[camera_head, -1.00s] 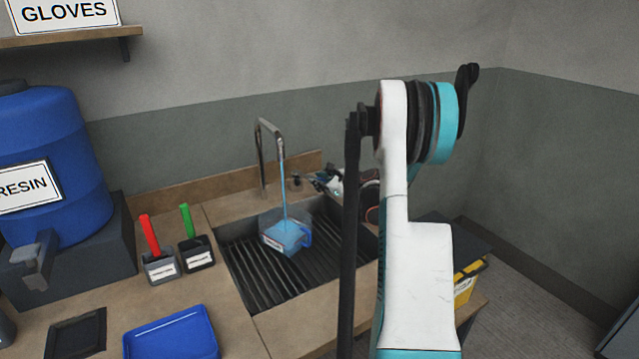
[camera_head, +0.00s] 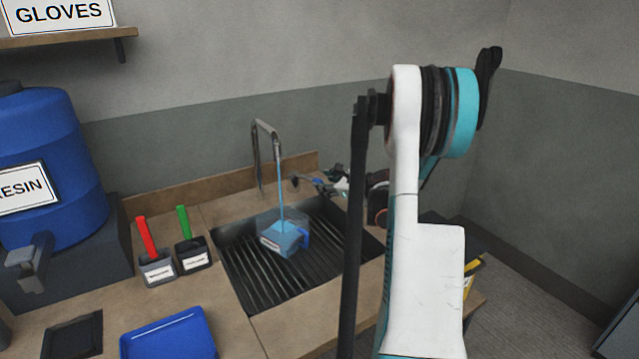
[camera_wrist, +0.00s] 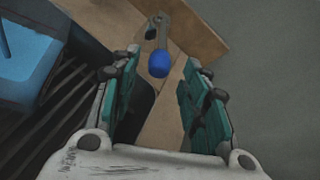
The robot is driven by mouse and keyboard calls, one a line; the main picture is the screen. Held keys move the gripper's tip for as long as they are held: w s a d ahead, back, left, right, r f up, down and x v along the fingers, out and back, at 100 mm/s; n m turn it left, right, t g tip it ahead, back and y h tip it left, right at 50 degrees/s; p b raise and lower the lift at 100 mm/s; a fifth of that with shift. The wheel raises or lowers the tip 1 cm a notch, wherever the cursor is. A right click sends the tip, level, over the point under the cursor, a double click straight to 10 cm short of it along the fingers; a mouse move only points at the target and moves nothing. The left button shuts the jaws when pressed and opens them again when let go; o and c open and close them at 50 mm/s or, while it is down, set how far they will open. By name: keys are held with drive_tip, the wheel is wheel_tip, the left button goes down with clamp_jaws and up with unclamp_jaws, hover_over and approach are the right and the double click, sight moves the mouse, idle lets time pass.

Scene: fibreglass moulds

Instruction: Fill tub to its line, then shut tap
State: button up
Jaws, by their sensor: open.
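A clear tub (camera_head: 268,240) with a blue handle stands in the sink under the tap (camera_head: 268,127). A thin blue stream runs from the spout into it. Blue liquid fills part of the tub; its fill line is too small to make out. In the wrist view the tub (camera_wrist: 28,60) is at the upper left, filled with blue. A blue knob (camera_wrist: 158,64), apparently the tap's handle, shows ahead between my fingertips. My gripper (camera_wrist: 163,70) is open and empty. In the head view my gripper (camera_head: 322,182) is right of the spout, beside the sink's back edge.
The ribbed dark sink (camera_head: 250,275) is set in a wooden counter with a low back rim (camera_head: 170,200). To its left are two small labelled pots (camera_head: 157,270), a blue tray (camera_head: 168,338) and a blue resin drum (camera_head: 45,150). A wall stands close behind.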

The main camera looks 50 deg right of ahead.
drive_tip(key=v, duration=0.6)
drive_tip(key=shift+s, duration=0.4)
drive_tip(key=shift+r, duration=0.1)
